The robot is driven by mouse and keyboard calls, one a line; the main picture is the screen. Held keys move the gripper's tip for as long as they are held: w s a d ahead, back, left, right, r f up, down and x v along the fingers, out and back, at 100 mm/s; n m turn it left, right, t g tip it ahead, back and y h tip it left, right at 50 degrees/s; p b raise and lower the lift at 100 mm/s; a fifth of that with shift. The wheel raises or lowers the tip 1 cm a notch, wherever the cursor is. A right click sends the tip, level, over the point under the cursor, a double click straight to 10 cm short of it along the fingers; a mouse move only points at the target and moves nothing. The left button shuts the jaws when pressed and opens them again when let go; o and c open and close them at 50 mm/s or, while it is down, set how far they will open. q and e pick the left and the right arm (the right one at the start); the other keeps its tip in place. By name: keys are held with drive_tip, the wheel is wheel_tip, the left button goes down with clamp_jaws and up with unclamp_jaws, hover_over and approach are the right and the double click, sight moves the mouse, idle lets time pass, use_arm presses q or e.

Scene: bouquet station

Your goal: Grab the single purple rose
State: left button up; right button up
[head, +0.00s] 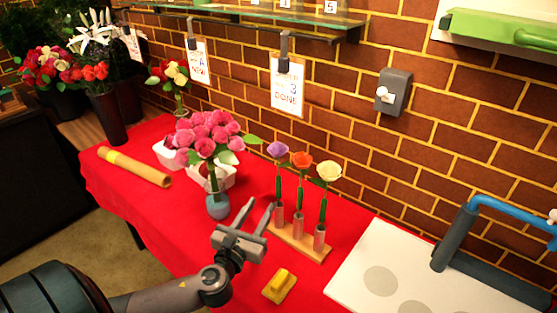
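The single purple rose (277,149) stands upright in the left tube of a small wooden stand (303,246). An orange rose (301,160) and a cream rose (329,171) stand in the other two tubes. My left gripper (257,212) is open and empty, just left of the stand and below the purple bloom in the picture. Its fingers point up toward the purple rose's tube and appear apart from the stem. My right gripper is not in view.
A blue vase (217,206) with pink roses (208,138) stands left of my gripper. A yellow object (280,285) lies in front of the stand. A white board (400,265) and a blue-handled tool (470,235) are at right. A brick wall (350,120) closes the back.

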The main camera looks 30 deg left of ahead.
sight(277, 181)
use_arm(q)
drive_tip(key=p+x, duration=0.3)
drive_tip(key=x, duration=0.9)
drive_tip(key=shift+f, duration=0.1)
drive_tip(key=shift+w, duration=0.1)
drive_tip(key=shift+w+p, duration=0.5)
drive_tip(key=shift+w, duration=0.05)
drive_tip(key=p+x, duration=0.1)
drive_tip(key=x, duration=0.3)
drive_tip(key=shift+w+f, duration=0.1)
